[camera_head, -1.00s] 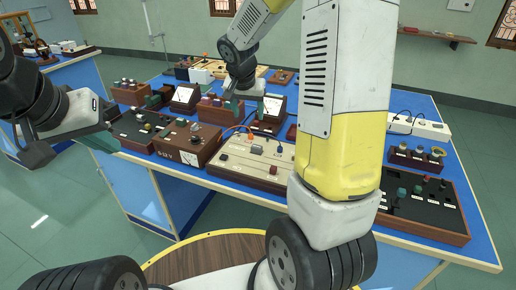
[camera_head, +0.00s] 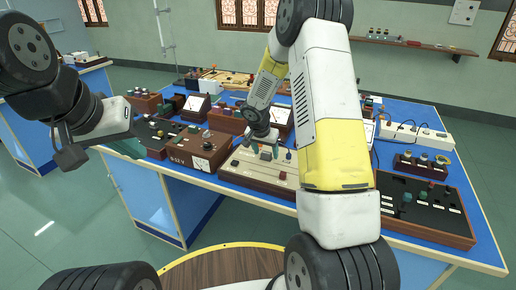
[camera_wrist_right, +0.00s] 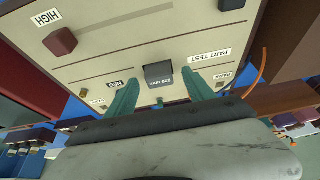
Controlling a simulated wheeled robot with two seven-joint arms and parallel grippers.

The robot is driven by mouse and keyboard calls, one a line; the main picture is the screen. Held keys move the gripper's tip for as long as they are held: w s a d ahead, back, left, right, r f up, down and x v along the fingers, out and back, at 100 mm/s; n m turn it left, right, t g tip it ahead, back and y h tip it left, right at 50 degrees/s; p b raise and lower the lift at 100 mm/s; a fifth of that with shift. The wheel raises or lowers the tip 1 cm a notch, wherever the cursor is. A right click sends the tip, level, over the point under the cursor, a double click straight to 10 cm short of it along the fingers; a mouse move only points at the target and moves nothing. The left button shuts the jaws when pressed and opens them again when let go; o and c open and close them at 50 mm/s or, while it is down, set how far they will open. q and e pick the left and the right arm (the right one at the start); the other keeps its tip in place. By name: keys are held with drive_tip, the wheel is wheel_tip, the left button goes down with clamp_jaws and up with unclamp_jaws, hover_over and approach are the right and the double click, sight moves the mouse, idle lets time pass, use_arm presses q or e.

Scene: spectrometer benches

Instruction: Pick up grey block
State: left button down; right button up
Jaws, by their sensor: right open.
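The grey block (camera_wrist_right: 159,74), with a white printed label, sits on a cream-topped board (camera_wrist_right: 120,30) in a brown wooden case. In the right wrist view my right gripper (camera_wrist_right: 157,88) is open, with one green finger on each side of the block and visible gaps between. In the head view my right gripper (camera_head: 265,149) is low over the cream board (camera_head: 240,168); the block is small there. My left gripper (camera_head: 128,146) is off the left front edge of the bench, away from the board; its jaw opening is unclear.
A brown box with a dial (camera_head: 194,148) stands left of the board. A black-topped panel with knobs (camera_head: 425,203) lies to the right, with a white power strip (camera_head: 415,135) behind. A red-brown block (camera_wrist_right: 62,42) and an orange wire (camera_wrist_right: 257,75) are near the gripper.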

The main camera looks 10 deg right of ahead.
sight(266, 155)
drive_tip(key=shift+f, duration=0.15)
clamp_jaws()
idle(0.4)
drive_tip(key=shift+r, duration=0.4)
wheel_tip(266, 155, up, 3)
drive_tip(key=shift+s, duration=0.15)
drive_tip(key=s+a+r, duration=0.1)
drive_tip(key=s+r, duration=0.1)
drive_tip(key=s, duration=0.5)
drive_tip(key=s+a+r, duration=0.2)
drive_tip(key=s, duration=0.6)
drive_tip(key=shift+s+r, duration=0.15)
